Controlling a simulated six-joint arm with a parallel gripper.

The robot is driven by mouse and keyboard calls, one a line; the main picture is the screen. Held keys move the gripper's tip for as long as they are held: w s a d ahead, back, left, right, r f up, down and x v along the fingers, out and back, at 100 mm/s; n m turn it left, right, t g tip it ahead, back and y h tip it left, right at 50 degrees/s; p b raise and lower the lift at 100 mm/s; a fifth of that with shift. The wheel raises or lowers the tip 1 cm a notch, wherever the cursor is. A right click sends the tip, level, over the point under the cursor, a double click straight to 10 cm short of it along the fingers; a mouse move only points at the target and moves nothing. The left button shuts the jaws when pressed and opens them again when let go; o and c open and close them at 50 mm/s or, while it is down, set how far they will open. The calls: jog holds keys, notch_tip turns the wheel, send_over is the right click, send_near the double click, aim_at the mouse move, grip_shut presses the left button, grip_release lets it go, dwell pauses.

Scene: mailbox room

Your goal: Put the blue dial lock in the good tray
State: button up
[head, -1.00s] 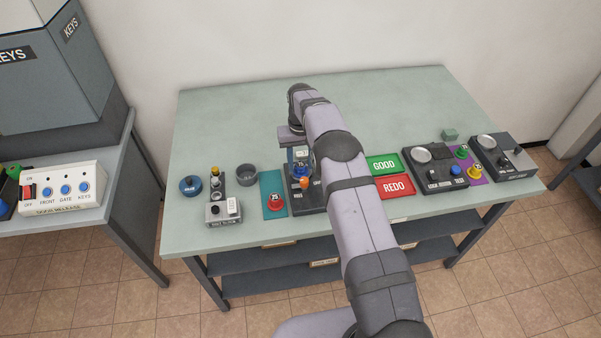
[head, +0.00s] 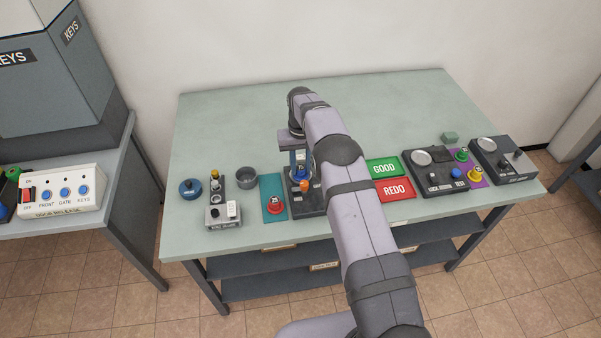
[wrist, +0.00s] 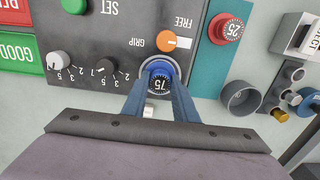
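The blue dial lock (wrist: 160,80), its dark face reading 75, is at the edge of the dark setting station (wrist: 110,45). My gripper (wrist: 160,88) has one finger at each side of the lock, and the fingers look closed on it. In the head view my gripper (head: 300,167) is low over the station, and the fingers mostly hide the lock. The green GOOD tray (head: 384,168) is right of the arm and looks empty. Its edge also shows in the wrist view (wrist: 14,58).
The red REDO tray (head: 395,190) sits in front of the GOOD tray. A red lock (head: 276,206) rests on a teal mat. An orange knob (wrist: 167,41) is beside the GRIP and FREE labels. Other devices stand at both ends; the back of the table (head: 230,110) is clear.

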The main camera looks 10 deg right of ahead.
aim_at(301, 168)
jog(key=shift+c, duration=0.9)
jog(key=shift+r, duration=0.2)
jog(key=shift+r+p, duration=1.3)
jog(key=shift+r, duration=0.75)
jog(key=shift+s+r, duration=0.1)
